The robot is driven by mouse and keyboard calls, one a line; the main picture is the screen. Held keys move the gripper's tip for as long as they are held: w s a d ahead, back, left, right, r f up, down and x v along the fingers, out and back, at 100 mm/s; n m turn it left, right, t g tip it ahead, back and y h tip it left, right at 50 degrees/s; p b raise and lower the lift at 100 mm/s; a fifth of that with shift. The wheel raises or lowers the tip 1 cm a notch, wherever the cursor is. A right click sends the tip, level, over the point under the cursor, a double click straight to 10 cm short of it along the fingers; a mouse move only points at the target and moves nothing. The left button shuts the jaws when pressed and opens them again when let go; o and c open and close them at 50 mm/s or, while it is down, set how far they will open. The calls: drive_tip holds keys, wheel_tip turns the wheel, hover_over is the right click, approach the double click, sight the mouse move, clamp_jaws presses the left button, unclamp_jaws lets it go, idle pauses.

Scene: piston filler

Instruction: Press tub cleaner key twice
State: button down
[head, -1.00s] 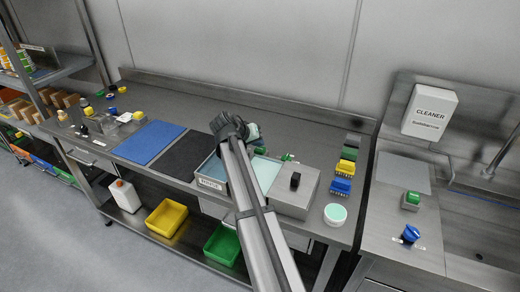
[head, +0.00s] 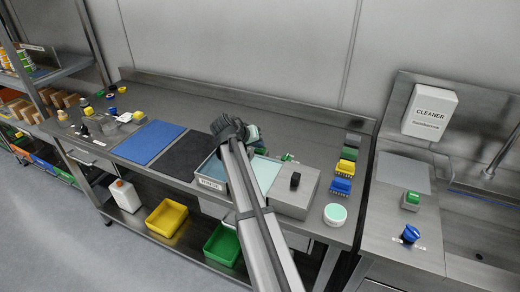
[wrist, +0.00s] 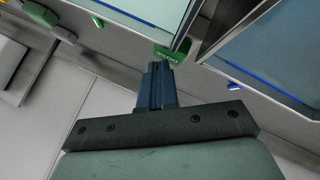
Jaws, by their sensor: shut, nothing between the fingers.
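A green key with small white lettering (wrist: 170,54) sits at the edge of the tubs in the wrist view. The lettering is too small to read surely. My gripper (wrist: 163,68) is shut and empty, its fingertips right at the key and overlapping its lower edge in this view. I cannot tell whether they touch it. In the head view my gripper's greenish body (head: 253,133) shows behind my arm above the tub (head: 210,183), and its fingertips are hidden. A small green part (head: 288,157) shows beside the grey box.
A grey box with a black knob (head: 295,182) stands right of the tubs. Colored brushes (head: 342,187) and a round pale-green lidded pot (head: 335,214) lie further right. A CLEANER dispenser (head: 430,112) hangs above a green button (head: 412,198) and blue knob (head: 410,234).

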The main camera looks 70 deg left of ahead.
sight(258, 150)
drive_tip(key=shift+f, duration=0.6)
idle(0.8)
drive_tip(key=shift+r, duration=1.25)
drive_tip(key=shift+r, duration=2.5)
